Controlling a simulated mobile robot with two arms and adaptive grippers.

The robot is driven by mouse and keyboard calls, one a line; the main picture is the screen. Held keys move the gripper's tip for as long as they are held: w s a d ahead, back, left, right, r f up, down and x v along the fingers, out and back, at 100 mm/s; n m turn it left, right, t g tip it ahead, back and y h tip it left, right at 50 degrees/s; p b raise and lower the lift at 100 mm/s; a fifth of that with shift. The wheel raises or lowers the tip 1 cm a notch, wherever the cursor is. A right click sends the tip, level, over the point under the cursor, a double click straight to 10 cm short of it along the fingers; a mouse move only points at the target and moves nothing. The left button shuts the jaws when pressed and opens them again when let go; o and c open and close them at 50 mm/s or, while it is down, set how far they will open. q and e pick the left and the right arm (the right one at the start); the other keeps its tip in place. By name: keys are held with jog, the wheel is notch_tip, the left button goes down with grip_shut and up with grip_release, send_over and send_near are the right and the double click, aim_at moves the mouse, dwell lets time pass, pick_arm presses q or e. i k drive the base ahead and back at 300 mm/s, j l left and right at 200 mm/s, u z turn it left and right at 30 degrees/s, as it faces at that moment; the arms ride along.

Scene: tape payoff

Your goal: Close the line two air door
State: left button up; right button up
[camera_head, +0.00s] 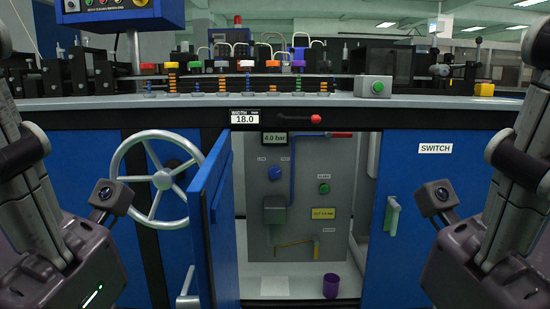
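The blue air door (208,225) stands swung open toward me at the left side of the cabinet opening. Its edge faces me, and a silver handle (187,290) shows low on its left side. Behind the opening is a grey panel (290,225) with a 4.0 bar display (274,138), a blue knob (275,173) and a green button (324,188). Parts of both my arms show at the left and right edges. No fingertips of either gripper are visible, and neither arm is seen touching the door.
A spoked handwheel (163,180) is left of the door. A purple cup (331,286) stands on the opening's floor at the front right. The closed blue SWITCH door (415,180) with a pale green handle (393,215) is to the right. A bench edge (420,103) runs above.

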aim_at(210, 195)
jog(key=j+z, duration=0.25)
jog(key=j, duration=0.45)
jog(key=k+j+z, duration=0.1)
jog(key=j+z, duration=0.15)
jog(key=j, duration=0.45)
